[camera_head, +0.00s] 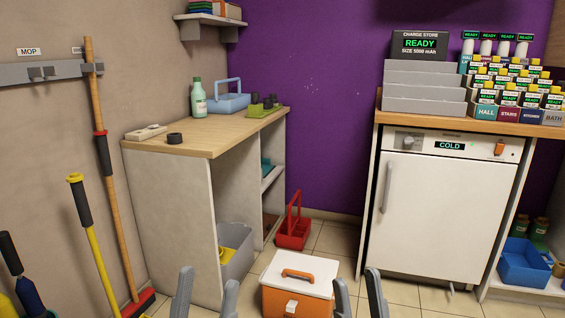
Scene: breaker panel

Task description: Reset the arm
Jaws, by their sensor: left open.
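Both of my grippers show only as grey fingertips at the bottom edge of the head view. My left gripper (206,296) has its two fingers apart with nothing held between them. It appears in front of the lower part of the counter. My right gripper (358,294) also has its fingers apart and looks empty. It appears in front of the right side of the orange and white cooler box (297,290). The rest of both arms is out of view. No breaker panel shows.
A wooden-topped counter (230,137) stands at the left, with a red caddy (293,232) on the floor beside it. A white appliance (445,215) marked COLD stands right. Brooms and a mop (90,230) lean at the left wall. Tiled floor shows between.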

